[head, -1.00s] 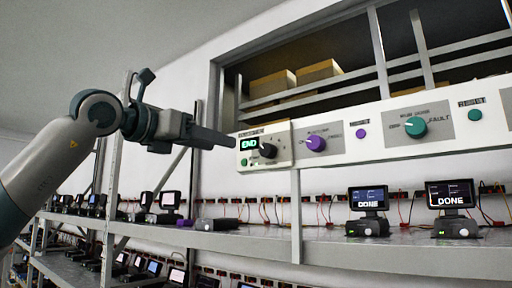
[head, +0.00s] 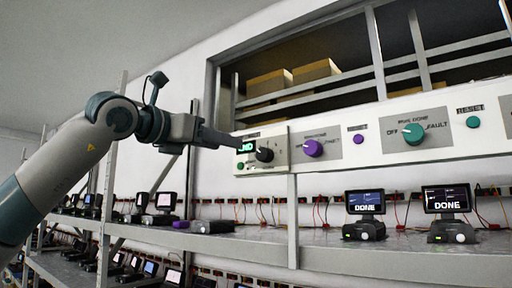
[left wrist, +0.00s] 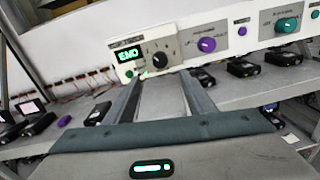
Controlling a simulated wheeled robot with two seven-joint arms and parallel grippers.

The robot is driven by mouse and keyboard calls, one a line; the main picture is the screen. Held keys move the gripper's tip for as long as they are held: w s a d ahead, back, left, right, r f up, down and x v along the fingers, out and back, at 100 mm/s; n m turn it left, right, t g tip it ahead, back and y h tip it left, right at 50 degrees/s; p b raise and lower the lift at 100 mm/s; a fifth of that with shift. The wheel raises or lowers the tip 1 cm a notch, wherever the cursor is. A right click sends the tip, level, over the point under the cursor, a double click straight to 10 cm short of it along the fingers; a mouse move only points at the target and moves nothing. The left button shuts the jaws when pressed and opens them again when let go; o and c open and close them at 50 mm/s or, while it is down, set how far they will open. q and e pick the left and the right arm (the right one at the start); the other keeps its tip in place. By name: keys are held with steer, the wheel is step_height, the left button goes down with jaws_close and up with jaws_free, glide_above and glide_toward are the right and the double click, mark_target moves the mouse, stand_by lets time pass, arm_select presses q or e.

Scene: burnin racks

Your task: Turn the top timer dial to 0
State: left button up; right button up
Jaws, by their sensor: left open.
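The timer dial is a black knob (head: 264,155) at the left end of the white control panel (head: 359,162). A small display with green letters (head: 247,146) is beside it, partly covered by my gripper in the head view; it reads "END" in the left wrist view (left wrist: 128,54). The black knob also shows in the left wrist view (left wrist: 160,59), with its pointer up and left. My left gripper (head: 247,142) is open, its fingertips just in front of the dial. In the left wrist view the knob lies just beyond the two fingertips (left wrist: 161,78), apart from them. My right gripper is not in view.
A purple knob (head: 313,149), a small purple button (head: 359,139), a teal knob (head: 413,133) and a teal button (head: 473,122) sit farther right on the panel. Below, a shelf (head: 330,256) holds several devices, two showing "DONE" (head: 365,203). Shelf uprights stand near my arm.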

mark_target(261, 153)
arm_select(q)
steer(key=p+x, duration=0.7)
steer(key=x, duration=0.5)
steer(key=shift+d+r, duration=0.15)
steer(key=shift+w+d, duration=0.3)
steer(key=shift+w, duration=0.2)
steer(key=c, duration=1)
